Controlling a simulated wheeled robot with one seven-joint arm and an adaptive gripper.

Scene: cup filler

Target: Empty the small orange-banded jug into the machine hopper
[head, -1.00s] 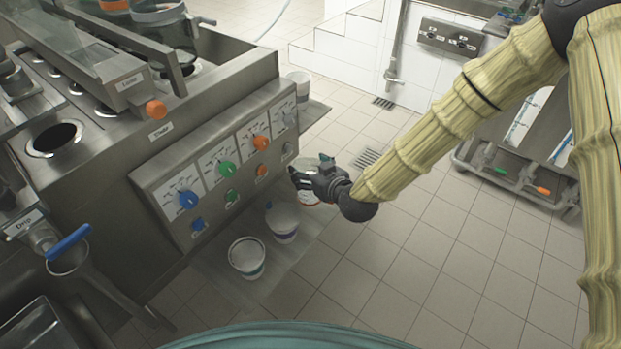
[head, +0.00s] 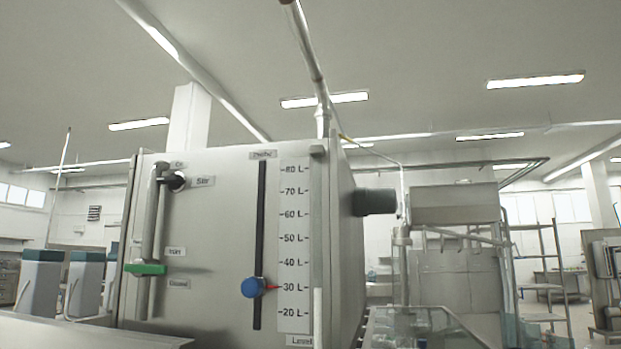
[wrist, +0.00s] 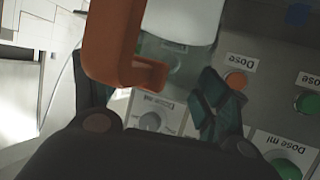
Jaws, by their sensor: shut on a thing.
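The jug shows in the wrist view as an orange handle (wrist: 101,45) and part of a pale body (wrist: 183,20) at the top edge; most of it is out of frame. My gripper (wrist: 150,78) has its dark fingers on either side of the handle and is shut on it. The jug's contents and mouth are hidden. In the head view a large steel tank (head: 215,250) of the machine fills the middle, with a level scale (head: 293,240) and a blue knob (head: 254,287) near the 30 L mark. The hopper's opening cannot be seen. My gripper is outside the head view.
In the wrist view the machine's dose panel (wrist: 262,50), with orange and green knobs, lies behind the jug, its lettering upside down. In the head view a green-handled lever (head: 145,269) is on the tank front, and a dark cylinder (head: 374,202) sticks out right.

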